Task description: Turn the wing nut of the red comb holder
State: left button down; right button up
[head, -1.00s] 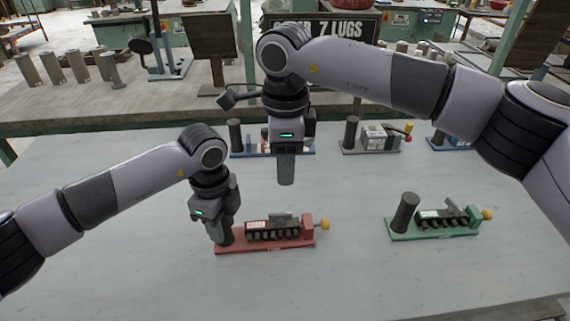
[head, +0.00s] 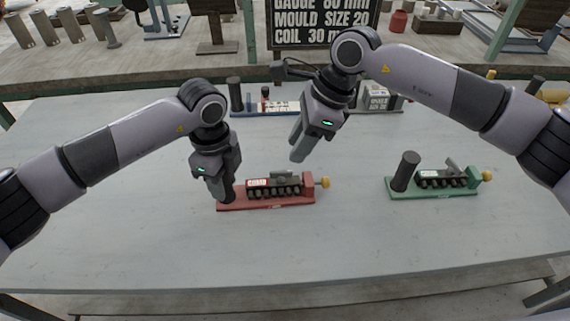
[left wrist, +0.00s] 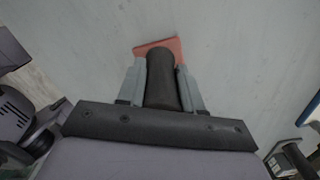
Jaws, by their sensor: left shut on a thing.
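The red comb holder (head: 265,203) lies on the table in the head view, with a dark toothed comb block and a white label on top. Its yellow wing nut (head: 325,182) is at its right end. My left gripper (head: 227,196) is shut on the dark post at the holder's left end. In the left wrist view the post (left wrist: 162,82) stands between the two fingers, with a red corner of the base (left wrist: 160,45) beyond. My right gripper (head: 298,155) is above the table, behind and above the wing nut and apart from it. Whether its fingers are parted cannot be seen.
A green comb holder (head: 435,191) with its own post and yellow nut lies to the right. A blue holder (head: 270,110) and a grey holder (head: 382,104) stand at the back. The front of the table (head: 330,245) is clear.

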aim_at(282, 171)
jog(key=x, duration=0.7)
jog(key=shift+f, duration=0.15)
grip_shut()
